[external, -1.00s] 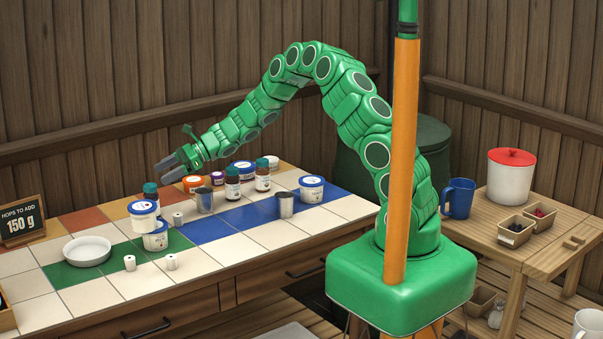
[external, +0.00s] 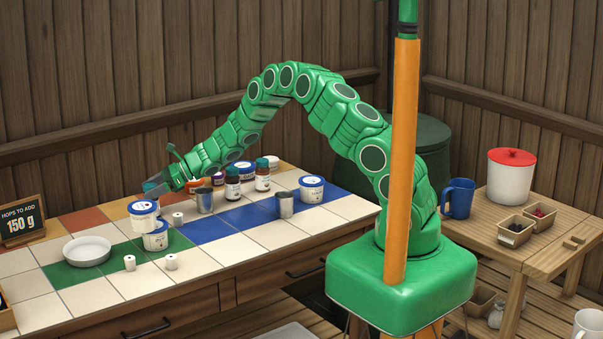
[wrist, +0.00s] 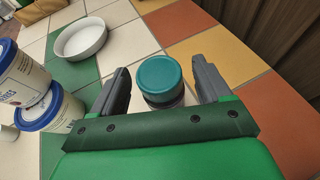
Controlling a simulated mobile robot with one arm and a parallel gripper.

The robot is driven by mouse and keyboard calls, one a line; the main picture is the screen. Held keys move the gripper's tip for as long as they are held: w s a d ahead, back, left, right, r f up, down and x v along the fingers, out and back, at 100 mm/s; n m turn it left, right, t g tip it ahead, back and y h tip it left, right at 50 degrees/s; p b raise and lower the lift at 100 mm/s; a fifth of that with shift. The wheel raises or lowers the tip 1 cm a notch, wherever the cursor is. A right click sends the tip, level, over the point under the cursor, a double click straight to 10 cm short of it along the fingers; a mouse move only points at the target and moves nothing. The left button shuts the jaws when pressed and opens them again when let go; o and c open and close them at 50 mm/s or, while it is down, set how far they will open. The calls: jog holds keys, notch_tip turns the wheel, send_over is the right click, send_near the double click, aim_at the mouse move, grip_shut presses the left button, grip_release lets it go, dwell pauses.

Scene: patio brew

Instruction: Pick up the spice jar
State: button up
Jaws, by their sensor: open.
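A jar with a teal lid (wrist: 160,78), probably the spice jar, stands on the tiled counter. In the wrist view my gripper (wrist: 162,72) is open, with one dark finger on each side of the lid. Small gaps show between the lid and both fingers. The jar's label is hidden. In the external view my gripper (external: 155,184) is low at the far left of the jar group and largely covers this jar.
Two stacked white tubs with blue lids (external: 155,241) stand close in front of the jar. A white dish (external: 87,251) lies to the left. A metal cup (external: 204,203) and several other jars stand to the right. Bare tiles lie behind the jar.

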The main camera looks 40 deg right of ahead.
jog(key=shift+x, duration=1.15)
jog(key=shift+w, duration=0.1)
jog(key=c, duration=1.1)
